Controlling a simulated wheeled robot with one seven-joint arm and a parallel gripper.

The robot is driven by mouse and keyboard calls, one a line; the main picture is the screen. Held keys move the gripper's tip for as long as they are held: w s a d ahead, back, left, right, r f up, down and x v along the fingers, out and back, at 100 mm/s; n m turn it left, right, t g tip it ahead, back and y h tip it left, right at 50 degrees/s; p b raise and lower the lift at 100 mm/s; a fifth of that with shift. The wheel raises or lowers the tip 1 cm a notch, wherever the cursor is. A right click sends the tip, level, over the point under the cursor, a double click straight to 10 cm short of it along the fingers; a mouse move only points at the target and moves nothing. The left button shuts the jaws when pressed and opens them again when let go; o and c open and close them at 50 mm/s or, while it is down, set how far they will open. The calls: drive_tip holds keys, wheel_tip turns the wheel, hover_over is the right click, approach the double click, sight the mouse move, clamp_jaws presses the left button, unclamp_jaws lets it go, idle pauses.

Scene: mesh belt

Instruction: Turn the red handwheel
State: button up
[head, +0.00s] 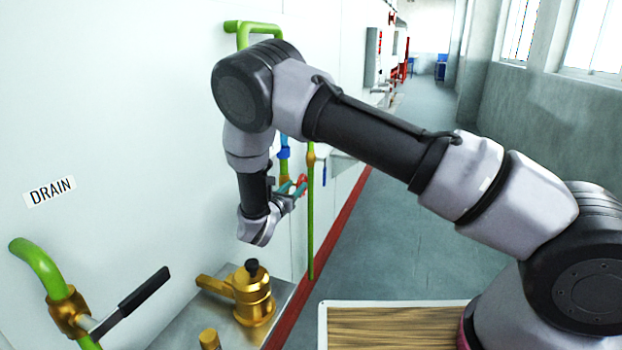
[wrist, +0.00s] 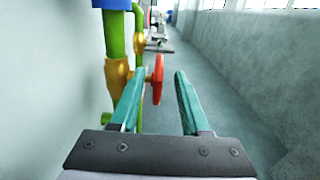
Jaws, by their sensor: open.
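The red handwheel (wrist: 158,79) shows nearly edge-on in the wrist view, on a brass valve (wrist: 118,78) in a green vertical pipe (wrist: 115,35). My gripper (wrist: 160,85) is open, with teal fingers pointing forward along the wall. The wheel appears in the gap between the fingers, nearer the left one. I cannot tell whether a finger touches it. In the head view my gripper (head: 298,187) is beside the wall pipes, and a small part of the red handwheel (head: 303,182) shows at its fingertips. The rest of the wheel is hidden there.
A black-handled lever valve (head: 143,288) marked DRAIN and a brass fitting (head: 253,295) on a metal ledge are at lower left. A thin green pipe (head: 311,225) stands near my gripper. The corridor floor (head: 400,220) to the right is clear.

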sight(305, 176)
drive_tip(key=x, duration=0.8)
drive_tip(key=shift+w, duration=0.15)
drive_tip(key=shift+f, duration=0.1)
clamp_jaws()
